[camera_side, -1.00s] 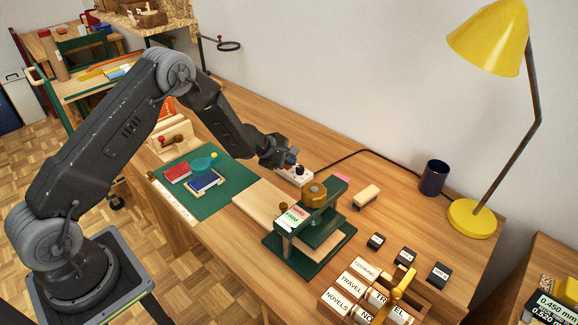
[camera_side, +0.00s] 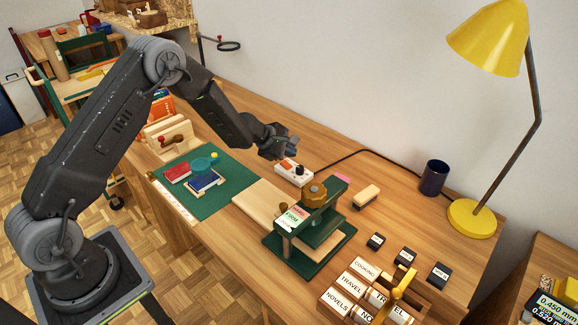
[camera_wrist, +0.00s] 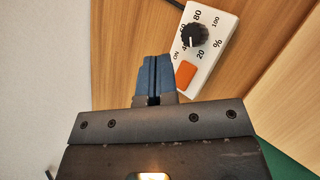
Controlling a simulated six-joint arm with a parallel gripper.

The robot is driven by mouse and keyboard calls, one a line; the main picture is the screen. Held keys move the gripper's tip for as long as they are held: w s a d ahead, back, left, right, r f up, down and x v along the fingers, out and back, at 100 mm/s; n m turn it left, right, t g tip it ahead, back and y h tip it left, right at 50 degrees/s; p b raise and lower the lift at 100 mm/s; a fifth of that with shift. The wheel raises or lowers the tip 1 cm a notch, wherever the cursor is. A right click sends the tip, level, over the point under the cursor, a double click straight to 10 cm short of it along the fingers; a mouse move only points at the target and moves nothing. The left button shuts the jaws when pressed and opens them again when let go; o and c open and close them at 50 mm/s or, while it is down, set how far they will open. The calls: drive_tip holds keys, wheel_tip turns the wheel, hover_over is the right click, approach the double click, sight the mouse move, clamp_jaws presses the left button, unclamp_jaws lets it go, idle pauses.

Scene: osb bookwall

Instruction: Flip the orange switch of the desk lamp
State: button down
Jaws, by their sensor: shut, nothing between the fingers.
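The orange switch (camera_wrist: 185,74) sits on a white dimmer box (camera_wrist: 215,50) with a black knob (camera_wrist: 194,34) and a percent scale, seen in the wrist view. In the side view the white box (camera_side: 294,173) lies on the desk, with the orange switch (camera_side: 286,166) at its left end. My gripper (camera_wrist: 155,58) is shut and empty, its blue fingertips beside the switch in the wrist view. In the side view my gripper (camera_side: 292,147) is above and behind the box, apart from it. The yellow desk lamp (camera_side: 490,40) stands at the right end of the desk.
A black cord (camera_side: 350,153) runs from the box toward the lamp. A green press (camera_side: 310,228) stands in front of the box. A dark blue cup (camera_side: 434,178) and a wooden brush (camera_side: 367,195) are to the right. A green mat (camera_side: 205,180) with books lies left.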

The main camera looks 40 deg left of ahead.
drive_tip(key=shift+r, duration=1.5)
drive_tip(key=s+d+r+m+g+h, duration=0.1)
drive_tip(key=s+d+r+m, duration=0.5)
drive_tip(key=r, duration=0.5)
drive_tip(key=s+d+r+m+g+h, duration=0.15)
drive_tip(key=s+d+r+m, duration=0.35)
drive_tip(key=r, duration=0.5)
drive_tip(key=s+d+r+m+y, duration=0.15)
drive_tip(key=s+m, duration=0.25)
drive_tip(key=s, duration=0.4)
drive_tip(key=s+d+r+m, duration=0.1)
drive_tip(key=s+r+m, duration=0.2)
drive_tip(key=s, duration=0.4)
drive_tip(key=s+a+f+m+y, duration=0.2)
drive_tip(key=s+a+m+y, duration=0.2)
drive_tip(key=s, duration=0.8)
drive_tip(key=shift+s+a+y, duration=0.15)
drive_tip(key=shift+a+y, duration=0.15)
drive_tip(key=shift+y, duration=0.1)
